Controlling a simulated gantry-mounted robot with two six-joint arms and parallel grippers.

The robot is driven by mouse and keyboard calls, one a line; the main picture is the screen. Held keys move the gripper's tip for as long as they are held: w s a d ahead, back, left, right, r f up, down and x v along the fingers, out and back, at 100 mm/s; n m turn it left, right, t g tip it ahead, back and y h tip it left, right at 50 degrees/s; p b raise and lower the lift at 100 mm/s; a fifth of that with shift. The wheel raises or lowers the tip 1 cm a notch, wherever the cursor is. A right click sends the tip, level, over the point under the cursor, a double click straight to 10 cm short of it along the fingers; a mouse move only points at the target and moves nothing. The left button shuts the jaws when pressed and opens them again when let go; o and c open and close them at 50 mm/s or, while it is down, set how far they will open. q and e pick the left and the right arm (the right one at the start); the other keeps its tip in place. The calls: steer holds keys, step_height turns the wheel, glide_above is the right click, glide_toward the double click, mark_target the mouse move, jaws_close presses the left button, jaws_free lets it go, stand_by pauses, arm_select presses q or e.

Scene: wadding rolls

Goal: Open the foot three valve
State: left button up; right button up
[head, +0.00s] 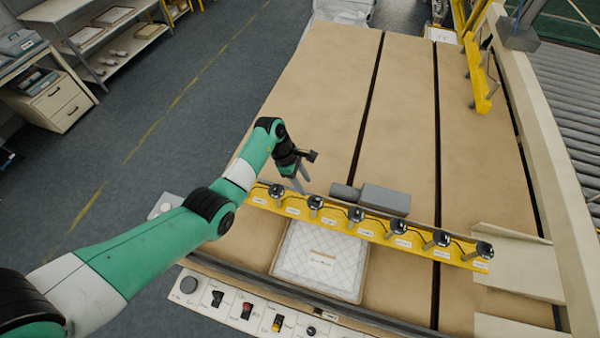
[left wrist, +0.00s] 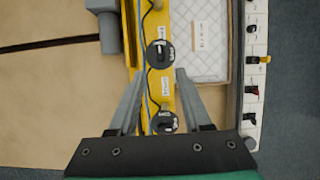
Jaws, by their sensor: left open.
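A yellow rail (head: 378,228) carries a row of several black valve knobs, with a small white label by each. The labels are too small to read, so I cannot tell which knob is foot three. My left gripper (head: 301,186) is open and empty, pointing down above the rail's left end, near the leftmost knob (head: 277,191) and second knob (head: 315,203). In the left wrist view, the open fingers (left wrist: 160,74) straddle the rail's line. One knob (left wrist: 160,53) shows just past the fingertips and another (left wrist: 164,122) between the fingers. My right gripper is not visible.
Grey blocks (head: 385,199) lie behind the rail. A quilted white pad (head: 322,262) lies in front of it. A switch panel (head: 250,312) runs along the front edge. The brown table (head: 330,90) beyond is clear. Another yellow rail (head: 477,75) stands far right.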

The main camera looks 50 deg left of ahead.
arm_select(q)
steer(key=v, duration=0.4)
steer(key=shift+s, duration=0.1)
stand_by(0.3)
